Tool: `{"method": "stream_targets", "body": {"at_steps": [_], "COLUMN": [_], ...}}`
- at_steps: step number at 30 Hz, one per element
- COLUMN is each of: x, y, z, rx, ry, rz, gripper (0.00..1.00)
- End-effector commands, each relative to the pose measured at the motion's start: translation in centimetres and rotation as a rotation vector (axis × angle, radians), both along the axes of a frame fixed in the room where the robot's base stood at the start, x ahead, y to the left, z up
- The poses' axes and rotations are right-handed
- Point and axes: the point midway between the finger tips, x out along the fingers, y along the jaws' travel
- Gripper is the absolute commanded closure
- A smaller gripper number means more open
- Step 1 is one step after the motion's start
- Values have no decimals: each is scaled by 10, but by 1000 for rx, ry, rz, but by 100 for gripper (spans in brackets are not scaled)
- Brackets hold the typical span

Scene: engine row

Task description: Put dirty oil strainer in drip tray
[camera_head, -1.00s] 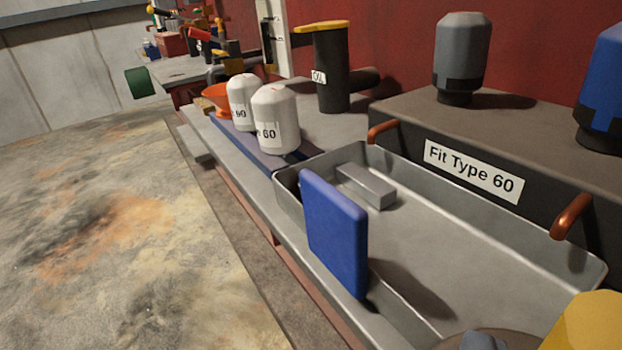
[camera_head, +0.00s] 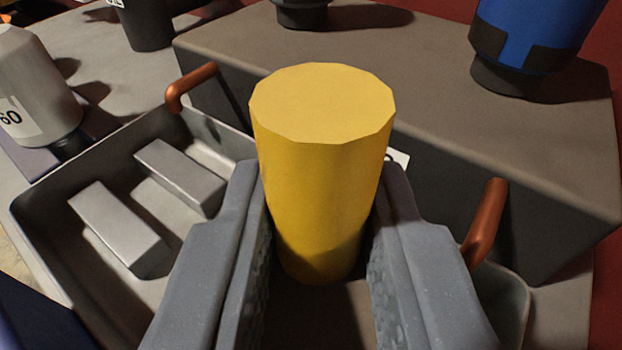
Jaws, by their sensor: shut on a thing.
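My gripper (camera_head: 320,185) is shut on a yellow cylinder (camera_head: 322,170), held upright between its two grey fingers. I take this cylinder to be the dirty oil strainer or its handle; its lower end is partly hidden between the fingers. The grey metal drip tray (camera_head: 45,220) lies below and behind the gripper, mostly to the left, with a corner showing at the right. The fingers hide the tray's middle. Two grey metal bars, a front one (camera_head: 118,228) and a back one (camera_head: 180,175), are in the tray's left part.
A white-grey filter (camera_head: 38,90) is left of the tray. A dark blue piece (camera_head: 35,320) fills the lower left corner.

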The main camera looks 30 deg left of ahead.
Motion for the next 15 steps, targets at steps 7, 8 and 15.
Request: {"method": "stream_targets", "body": {"at_steps": [7, 8, 15], "x": [3, 3, 4], "y": [0, 0, -2], "z": [-13, -17, -34], "rx": [2, 2, 3], "ry": [-2, -2, -3], "rz": [-4, -4, -7], "gripper": [100, 100, 100]}}
